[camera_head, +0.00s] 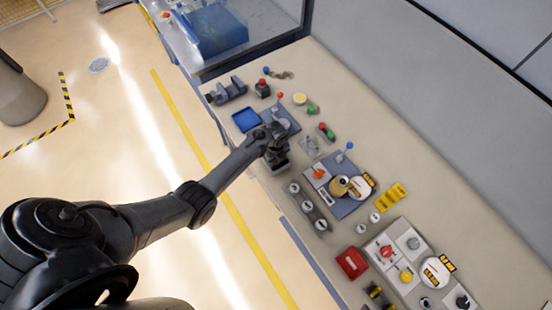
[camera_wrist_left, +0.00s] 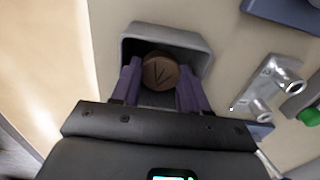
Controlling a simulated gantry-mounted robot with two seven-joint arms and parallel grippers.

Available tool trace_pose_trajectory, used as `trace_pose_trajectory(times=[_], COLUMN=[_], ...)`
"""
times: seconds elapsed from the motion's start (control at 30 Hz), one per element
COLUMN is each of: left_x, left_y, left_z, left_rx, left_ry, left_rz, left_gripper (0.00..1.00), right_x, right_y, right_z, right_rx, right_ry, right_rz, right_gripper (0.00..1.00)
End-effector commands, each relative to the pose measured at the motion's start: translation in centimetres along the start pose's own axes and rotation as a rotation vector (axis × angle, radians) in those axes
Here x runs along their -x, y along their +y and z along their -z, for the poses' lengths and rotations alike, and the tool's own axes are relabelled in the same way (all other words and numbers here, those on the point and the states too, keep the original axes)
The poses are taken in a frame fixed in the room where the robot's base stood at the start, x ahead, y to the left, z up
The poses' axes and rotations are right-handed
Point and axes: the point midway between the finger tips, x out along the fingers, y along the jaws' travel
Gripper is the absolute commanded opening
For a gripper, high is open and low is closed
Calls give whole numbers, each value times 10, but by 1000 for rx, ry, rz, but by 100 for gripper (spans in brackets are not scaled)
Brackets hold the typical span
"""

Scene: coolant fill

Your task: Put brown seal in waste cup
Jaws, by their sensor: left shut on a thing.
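My left gripper (camera_head: 275,152) is over the front edge of the bench in the head view. In the left wrist view its two purple fingers (camera_wrist_left: 160,82) are closed on the sides of the round brown seal (camera_wrist_left: 160,71), which has a dark mark on its face. A grey square-rimmed cup (camera_wrist_left: 165,31), apparently the waste cup, is directly beyond and below the seal. The seal overlaps the cup's opening in this view; I cannot tell how high above it or how deep inside it is. The cup's near side is hidden by the gripper. My right gripper is not in view.
A metal fixture (camera_wrist_left: 268,85) and a green-ended part (camera_wrist_left: 310,115) lie right of the cup. In the head view a blue tray (camera_head: 246,120) sits beyond the gripper, and a red box (camera_head: 352,263) and yellow rack (camera_head: 391,197) sit farther right.

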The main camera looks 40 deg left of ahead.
Motion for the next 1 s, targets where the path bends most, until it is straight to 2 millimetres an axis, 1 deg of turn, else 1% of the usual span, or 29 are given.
trace_pose_trajectory(times=[0.13, 0.17, 0.2, 0.23, 0.5, 0.67, 0.77, 0.87, 1.0], left_x=[-4, -4, -3, -3, -2, 6, 18, 35, 61], left_y=[0, 0, 0, 0, 0, -1, -1, 0, -1], left_z=[0, 0, 0, 0, 0, 0, 1, 0, 1], left_rx=[0, 0, 0, 0, 0, 0, -2, 0, 1], left_ry=[0, 0, 0, 0, 0, 0, 1, 0, 0], left_rz=[0, 0, 1, 0, 0, 1, 3, 3, 4], left_gripper=[10, 46, 52, 55, 55, 55, 55, 55, 55], right_x=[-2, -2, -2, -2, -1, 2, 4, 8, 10], right_y=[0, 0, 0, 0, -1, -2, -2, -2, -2], right_z=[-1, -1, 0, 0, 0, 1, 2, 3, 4], right_rx=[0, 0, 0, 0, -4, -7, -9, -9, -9], right_ry=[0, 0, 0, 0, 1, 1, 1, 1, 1], right_rz=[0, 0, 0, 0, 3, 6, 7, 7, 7], right_gripper=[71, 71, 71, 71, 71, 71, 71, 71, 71])
